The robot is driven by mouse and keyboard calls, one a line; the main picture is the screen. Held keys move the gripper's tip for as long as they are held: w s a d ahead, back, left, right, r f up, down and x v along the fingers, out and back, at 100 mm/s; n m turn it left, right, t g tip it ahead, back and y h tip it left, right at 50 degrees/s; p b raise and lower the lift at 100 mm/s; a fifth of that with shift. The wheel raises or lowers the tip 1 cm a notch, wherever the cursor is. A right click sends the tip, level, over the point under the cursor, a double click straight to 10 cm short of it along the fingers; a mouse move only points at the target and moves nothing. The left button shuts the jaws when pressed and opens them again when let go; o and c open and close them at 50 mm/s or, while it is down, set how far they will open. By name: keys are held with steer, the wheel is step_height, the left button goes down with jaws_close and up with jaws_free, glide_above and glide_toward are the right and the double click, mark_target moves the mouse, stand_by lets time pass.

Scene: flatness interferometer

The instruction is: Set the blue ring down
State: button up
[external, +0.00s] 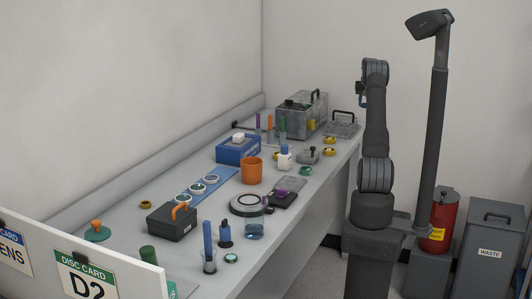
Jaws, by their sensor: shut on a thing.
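My gripper (362,90) is high above the right side of the bench, just left of my upper arm, and looks small from here. It is shut on a small blue thing, which I take to be the blue ring (361,101). The ring hangs in the air, well clear of the bench (290,240). My arm hides part of the gripper, and the ring's full shape is too small to make out.
Bare bench shows along the front right edge.

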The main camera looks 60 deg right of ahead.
step_height(320, 180, up, 7)
steer(key=w+a+n, duration=0.1)
steer(key=w+a, duration=0.6)
steer(key=w, duration=0.3)
steer(key=w+a+n+t+y, duration=0.1)
steer(key=w+a+n, duration=0.1)
steer(key=w+a, duration=0.7)
steer(key=w+a+n, duration=0.1)
steer(key=w+a, duration=0.4)
steer(key=w, duration=0.7)
steer(key=w+a+n, duration=0.2)
steer(key=w+a, duration=0.4)
steer(key=a, duration=0.6)
steer(key=w+a+n+t+y, duration=0.1)
steer(key=w+a, duration=0.5)
steer(key=a, duration=0.6)
steer(key=w+a+n, duration=0.2)
steer(key=w+a, duration=0.4)
steer(key=a, duration=0.7)
steer(key=w+a+n+y, duration=0.1)
steer(key=a+n, duration=0.1)
steer(key=a, duration=1.6)
steer(key=n+y, duration=0.3)
steer(key=n, duration=0.4)
glide_above(168, 255)
steer(key=s, duration=0.1)
steer(key=f, duration=1.8)
steer(key=shift+s+d, duration=0.2)
steer(key=shift+d, duration=0.15)
steer(key=shift+f, duration=2.3)
